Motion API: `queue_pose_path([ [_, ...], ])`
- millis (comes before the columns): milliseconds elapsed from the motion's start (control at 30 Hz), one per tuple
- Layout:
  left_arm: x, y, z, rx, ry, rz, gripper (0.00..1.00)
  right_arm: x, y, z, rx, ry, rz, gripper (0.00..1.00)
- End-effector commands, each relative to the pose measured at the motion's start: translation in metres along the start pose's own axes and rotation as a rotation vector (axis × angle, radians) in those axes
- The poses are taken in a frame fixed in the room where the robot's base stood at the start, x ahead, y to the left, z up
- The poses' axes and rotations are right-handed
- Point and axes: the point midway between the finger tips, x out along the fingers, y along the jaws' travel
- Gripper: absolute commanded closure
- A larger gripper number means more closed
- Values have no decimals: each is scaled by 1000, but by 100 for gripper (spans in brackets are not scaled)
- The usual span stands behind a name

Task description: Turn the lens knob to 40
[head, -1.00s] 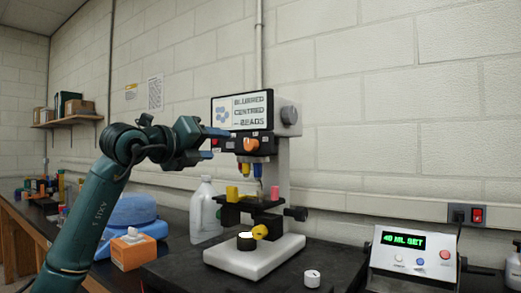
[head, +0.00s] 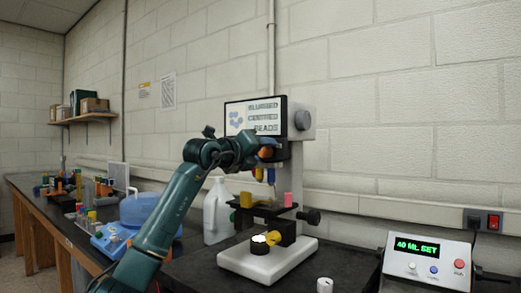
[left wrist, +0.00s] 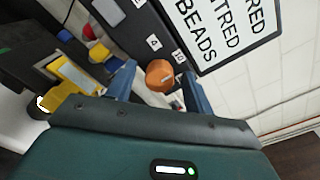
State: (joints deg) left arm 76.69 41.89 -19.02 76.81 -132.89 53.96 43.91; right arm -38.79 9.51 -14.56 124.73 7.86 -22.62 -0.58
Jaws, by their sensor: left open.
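The microscope (head: 302,165) stands on a black bench, with its screen (head: 252,116) reading "BLURRED CENTRED BEADS". The orange lens knob (left wrist: 160,74) shows in the left wrist view on the dark panel under the screen, with small white number labels around it. Its pointer setting is too small to read. My left gripper (head: 267,147) is in front of this panel and hides most of the knob in the head view. In the left wrist view its blue fingers (left wrist: 160,88) are open, one on each side of the knob; contact cannot be told. My right gripper is out of view.
Coloured lenses hang below the panel, above the stage with a yellow block and a pink block (head: 288,199). A white jug (head: 217,212) stands behind left. A control box (head: 427,258) reading "40 ML SET" is at right, and a small white cap (head: 324,285) is in front.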

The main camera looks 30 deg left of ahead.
Motion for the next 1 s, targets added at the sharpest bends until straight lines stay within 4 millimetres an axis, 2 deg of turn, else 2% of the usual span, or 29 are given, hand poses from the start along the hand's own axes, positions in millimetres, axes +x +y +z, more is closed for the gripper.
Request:
queue_pose_path([
  [233, 0, 0, 0, 0, 0, 0, 49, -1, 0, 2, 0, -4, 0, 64],
  [767, 0, 0, 0, 0, 0, 0, 92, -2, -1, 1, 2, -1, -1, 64],
  [1000, 0, 0, 0, 24, 0, 0, 92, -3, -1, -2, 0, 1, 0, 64],
])
